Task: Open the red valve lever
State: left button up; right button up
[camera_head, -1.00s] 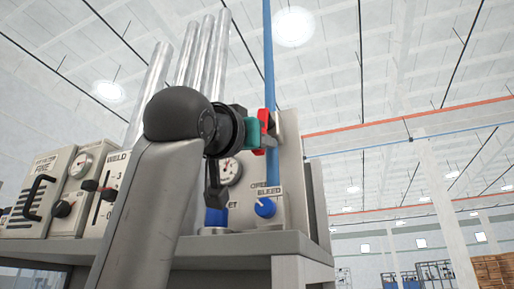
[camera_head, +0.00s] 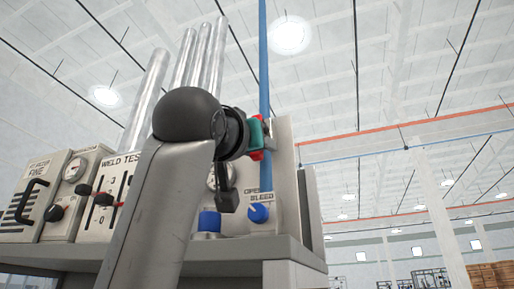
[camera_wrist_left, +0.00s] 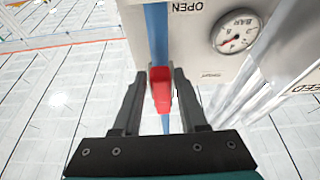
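The red valve lever (camera_head: 257,154) sits in front of the blue vertical pipe (camera_head: 264,65) on the panel in the head view, mostly hidden by my left gripper. In the left wrist view the lever (camera_wrist_left: 161,88) lies between the fingertips of my left gripper (camera_wrist_left: 160,80). The fingers stand apart on either side of it, with a thin gap on the left side; contact on the right side is unclear. In the head view my left gripper (camera_head: 256,135) reaches the lever from the left. My right gripper is out of view.
Below the lever are a blue bleed knob (camera_head: 258,213) and a grey bench edge (camera_head: 225,248). Control boxes (camera_head: 82,185) and silver pipes (camera_head: 187,62) stand at the left. A pressure gauge (camera_wrist_left: 237,32) is near the lever. Open space lies right of the panel.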

pick_arm(q)
jog(key=shift+o, duration=1)
jog(key=shift+f, duration=0.1)
jog(key=shift+s+a+f+b, duration=0.1)
jog(key=shift+s+f+b, duration=0.05)
jog(key=shift+s+b, duration=0.2)
jog(key=b+v, duration=0.5)
jog(key=v, duration=0.9)
jog(key=shift+s, duration=0.2)
